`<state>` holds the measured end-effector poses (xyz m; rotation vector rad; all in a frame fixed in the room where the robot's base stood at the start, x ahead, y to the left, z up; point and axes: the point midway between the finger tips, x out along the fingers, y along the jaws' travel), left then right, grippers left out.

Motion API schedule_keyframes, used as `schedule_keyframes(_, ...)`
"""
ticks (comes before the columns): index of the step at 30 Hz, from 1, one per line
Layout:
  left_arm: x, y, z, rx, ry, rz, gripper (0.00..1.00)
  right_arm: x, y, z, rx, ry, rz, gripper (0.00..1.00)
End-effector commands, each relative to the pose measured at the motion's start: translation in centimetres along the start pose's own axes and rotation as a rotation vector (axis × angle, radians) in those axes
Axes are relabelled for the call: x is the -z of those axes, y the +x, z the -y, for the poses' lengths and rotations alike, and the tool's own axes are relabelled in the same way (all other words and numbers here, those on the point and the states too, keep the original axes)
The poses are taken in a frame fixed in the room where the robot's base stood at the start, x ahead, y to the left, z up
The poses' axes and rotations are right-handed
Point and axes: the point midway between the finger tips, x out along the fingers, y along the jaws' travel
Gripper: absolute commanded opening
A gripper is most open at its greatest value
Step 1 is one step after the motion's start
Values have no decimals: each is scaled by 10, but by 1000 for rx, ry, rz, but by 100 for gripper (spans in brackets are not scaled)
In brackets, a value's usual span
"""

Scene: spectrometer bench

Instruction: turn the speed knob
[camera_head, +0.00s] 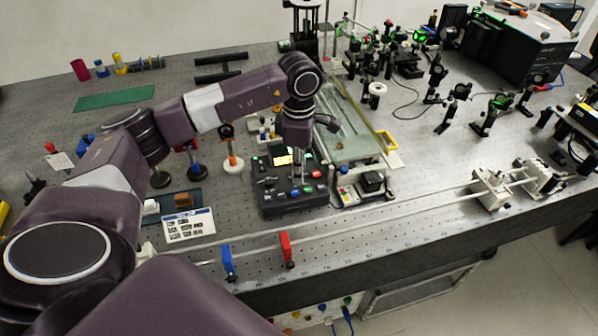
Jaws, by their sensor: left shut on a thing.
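A black control box (290,198) sits on the perforated bench near its front middle. Its top carries a small lit display (283,160) and several coloured knobs and buttons; their labels are too small to read. My left gripper (298,163) points down over the back part of this box, just right of the display. It is shut on the speed knob, which is mostly hidden by the fingers. My right gripper is not in view.
A small device (362,188) stands close to the right of the box. A glass-topped tray (350,125) lies behind it. Red (287,248) and blue (228,262) holders stand at the front edge. Optics crowd the back right.

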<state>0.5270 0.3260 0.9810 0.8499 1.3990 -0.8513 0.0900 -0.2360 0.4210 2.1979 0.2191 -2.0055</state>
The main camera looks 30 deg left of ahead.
Motion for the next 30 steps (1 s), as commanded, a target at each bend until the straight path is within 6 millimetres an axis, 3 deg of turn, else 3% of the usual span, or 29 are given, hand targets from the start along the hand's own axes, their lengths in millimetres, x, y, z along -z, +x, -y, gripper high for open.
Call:
schedule_keyframes(17,0,-2,-2,-6,-39,3,0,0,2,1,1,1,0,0)
schedule_keyframes(18,0,-2,-2,-6,-39,3,17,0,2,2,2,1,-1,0)
schedule_keyframes(20,0,-2,-2,-5,-39,3,22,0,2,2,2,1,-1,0)
schedule_keyframes(30,0,-6,-1,-3,-38,2,22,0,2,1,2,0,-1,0)
